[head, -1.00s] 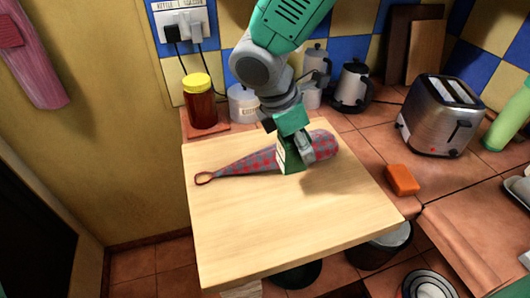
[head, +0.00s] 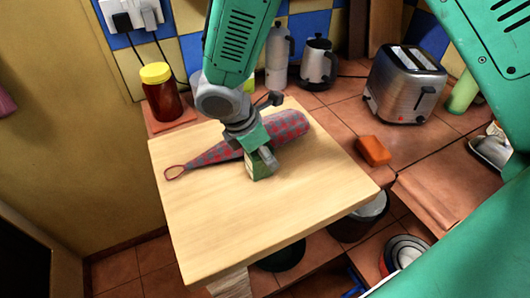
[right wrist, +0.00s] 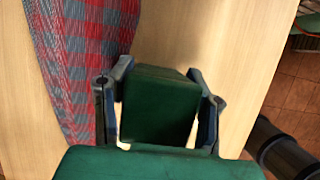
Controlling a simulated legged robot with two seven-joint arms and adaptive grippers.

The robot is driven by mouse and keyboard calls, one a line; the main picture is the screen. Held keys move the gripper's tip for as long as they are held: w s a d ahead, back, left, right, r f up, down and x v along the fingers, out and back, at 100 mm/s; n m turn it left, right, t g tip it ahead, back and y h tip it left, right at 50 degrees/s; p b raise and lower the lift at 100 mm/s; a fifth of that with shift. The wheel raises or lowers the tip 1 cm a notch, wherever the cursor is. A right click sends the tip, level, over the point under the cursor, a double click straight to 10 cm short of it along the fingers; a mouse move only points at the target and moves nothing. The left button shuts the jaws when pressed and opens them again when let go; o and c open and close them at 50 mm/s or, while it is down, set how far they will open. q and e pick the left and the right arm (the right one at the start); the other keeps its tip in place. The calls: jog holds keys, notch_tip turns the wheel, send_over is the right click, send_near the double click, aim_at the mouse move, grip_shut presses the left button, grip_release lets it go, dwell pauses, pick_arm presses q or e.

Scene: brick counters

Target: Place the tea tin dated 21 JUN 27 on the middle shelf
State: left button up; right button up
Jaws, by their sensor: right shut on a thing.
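The green box-shaped tea tin (head: 252,169) is over the wooden board in the head view, on the near side of a checked folded umbrella. My right gripper (head: 256,147) is shut on it from above. In the right wrist view the tin (right wrist: 158,105) sits between the two fingers, its plain green face toward the camera. No date can be read. I cannot tell whether its base touches the board. My left gripper is not in view. I cannot make out a middle shelf; the space under the counter is only partly seen.
The red-and-grey umbrella (head: 285,127) lies across the wooden board (head: 220,230). A yellow-lidded jar (head: 163,95), toaster (head: 405,85) and orange sponge (head: 373,150) stand around it. Pots, including one (head: 362,213), are below the right edge. The board's front is clear.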

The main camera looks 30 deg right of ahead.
jog(key=o, duration=0.8)
jog(key=shift+a, duration=0.1)
jog(key=shift+o, duration=0.7)
jog(key=shift+r, duration=0.1)
